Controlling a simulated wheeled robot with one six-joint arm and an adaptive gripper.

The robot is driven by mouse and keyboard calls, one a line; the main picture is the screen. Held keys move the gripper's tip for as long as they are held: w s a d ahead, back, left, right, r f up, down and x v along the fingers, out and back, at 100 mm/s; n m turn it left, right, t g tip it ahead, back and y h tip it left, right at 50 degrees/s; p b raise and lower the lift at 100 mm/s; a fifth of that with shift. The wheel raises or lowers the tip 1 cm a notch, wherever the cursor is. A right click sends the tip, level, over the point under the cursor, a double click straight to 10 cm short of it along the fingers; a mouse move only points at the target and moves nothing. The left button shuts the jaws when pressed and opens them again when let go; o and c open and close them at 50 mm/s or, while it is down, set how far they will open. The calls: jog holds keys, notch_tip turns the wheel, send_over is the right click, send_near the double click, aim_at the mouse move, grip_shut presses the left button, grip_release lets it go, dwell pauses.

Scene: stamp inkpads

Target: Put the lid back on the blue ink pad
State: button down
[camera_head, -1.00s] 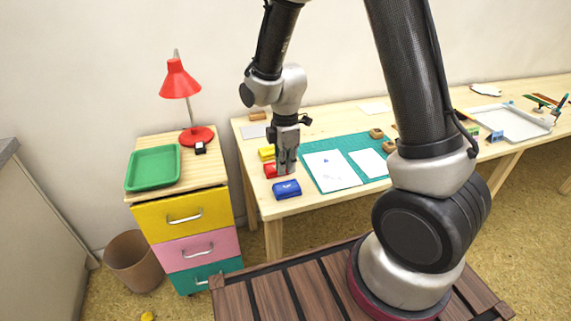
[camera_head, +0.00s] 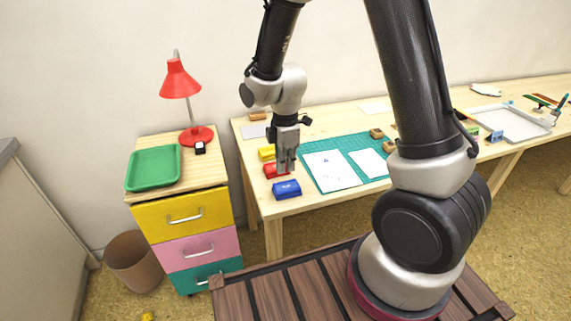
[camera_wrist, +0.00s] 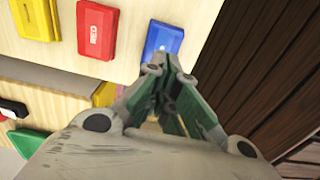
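The blue ink pad (camera_head: 287,190) lies near the front left corner of the long table. It shows a blue top with a small pale mark in the wrist view (camera_wrist: 163,40), so its lid looks to be on it; whether it is fully seated I cannot tell. My gripper (camera_wrist: 166,64) points down at the table, its fingertips close together, with nothing visible between them. In the wrist view the tips overlap the near edge of the blue pad; contact is unclear. In the head view my gripper (camera_head: 284,171) hides part of the red ink pad (camera_head: 271,171).
A yellow ink pad (camera_head: 266,153) lies behind the red one. A green mat (camera_head: 345,147) with white paper (camera_head: 331,171) lies to the right. A drawer cabinet (camera_head: 184,217) with a green tray (camera_head: 153,168) and red lamp (camera_head: 178,80) stands at left.

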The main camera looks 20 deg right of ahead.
aim_at(285, 186)
jog(key=shift+f, duration=0.1)
jog(key=shift+f, duration=3)
jog(key=shift+r, duration=3.5)
